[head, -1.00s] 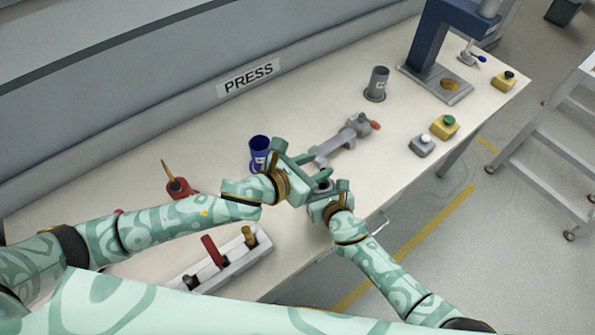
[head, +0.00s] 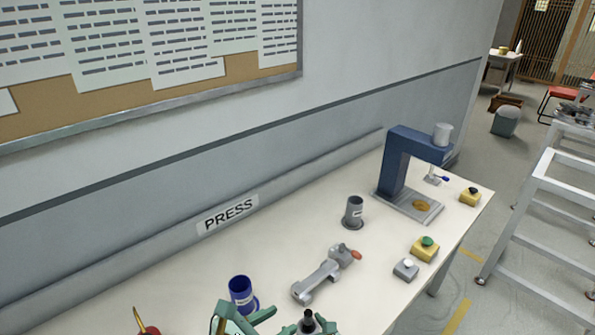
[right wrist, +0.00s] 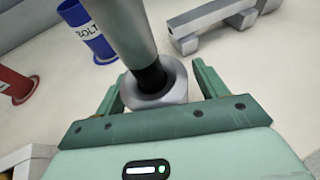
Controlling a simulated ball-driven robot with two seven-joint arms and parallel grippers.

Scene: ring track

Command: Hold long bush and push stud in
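My right gripper (head: 308,326) is at the bottom edge of the head view. In the right wrist view its fingers (right wrist: 155,92) stand on either side of the long bush, whose silver ring-shaped end (right wrist: 170,82) shows between them. A stud (right wrist: 122,30), silver with a dark lower part, stands in the bush's opening; how deep it sits cannot be told. In the head view the stud's dark top (head: 308,315) shows. My left gripper (head: 242,318) is left of it, fingers apart and empty, partly cut off by the frame.
A blue cup (head: 241,292), labelled BOLT in the wrist view, stands behind my grippers. A grey clamp fixture (head: 318,280) with an orange handle lies to the right. Beyond are a grey cup (head: 353,212), a blue press (head: 392,165) and button boxes (head: 424,248).

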